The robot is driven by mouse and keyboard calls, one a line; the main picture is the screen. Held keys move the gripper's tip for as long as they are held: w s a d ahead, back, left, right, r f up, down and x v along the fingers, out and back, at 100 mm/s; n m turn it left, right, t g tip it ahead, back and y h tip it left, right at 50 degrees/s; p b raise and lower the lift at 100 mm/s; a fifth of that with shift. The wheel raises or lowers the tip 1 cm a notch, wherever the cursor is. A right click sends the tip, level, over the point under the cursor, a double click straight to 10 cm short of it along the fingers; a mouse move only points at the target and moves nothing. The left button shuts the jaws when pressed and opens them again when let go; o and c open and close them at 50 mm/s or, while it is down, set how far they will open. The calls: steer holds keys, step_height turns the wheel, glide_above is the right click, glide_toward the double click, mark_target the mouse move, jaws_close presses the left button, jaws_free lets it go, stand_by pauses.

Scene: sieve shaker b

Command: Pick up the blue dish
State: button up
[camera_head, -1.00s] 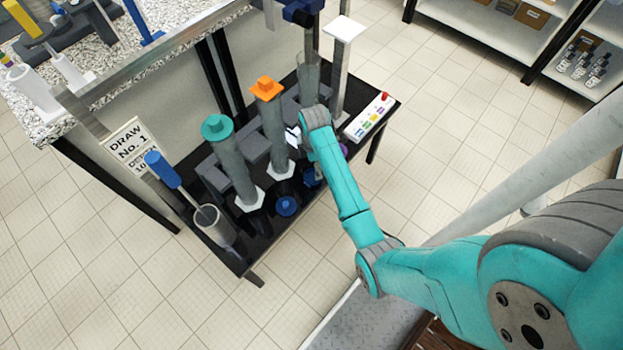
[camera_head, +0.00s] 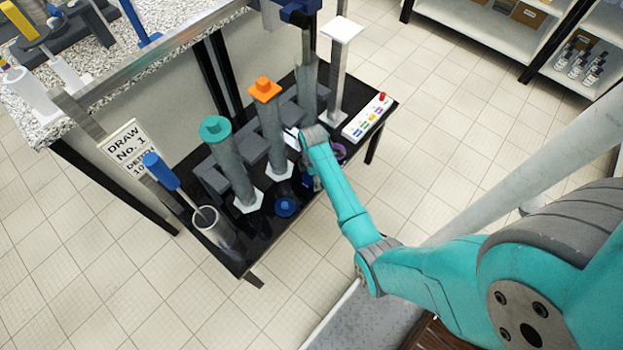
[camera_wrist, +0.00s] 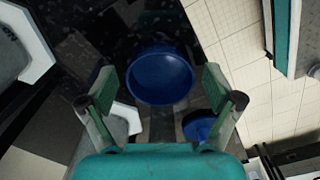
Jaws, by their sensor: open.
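The blue dish (camera_wrist: 161,77), round with a raised rim, sits on the black tabletop in the wrist view. It lies ahead of my gripper (camera_wrist: 160,86), between the two fingertips as seen by the wrist camera. The fingers are spread open, with nothing held; how far they are above the dish is hard to tell. In the head view my gripper is mostly hidden below my wrist link. A round blue piece (camera_head: 285,207) shows to its left; I cannot tell whether it is the same dish. Another blue piece (camera_wrist: 200,126) lies lower right in the wrist view.
Grey columns with teal (camera_head: 215,129) and orange (camera_head: 264,90) tops rise behind on white hexagonal bases. A grey cup (camera_head: 212,228) stands at left. A purple ring (camera_head: 340,152) lies beside my wrist. A button panel (camera_head: 368,117) lies at right. The floor beyond the table is clear.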

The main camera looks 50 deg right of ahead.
steer(key=c, duration=1)
steer(key=shift+r, duration=0.15)
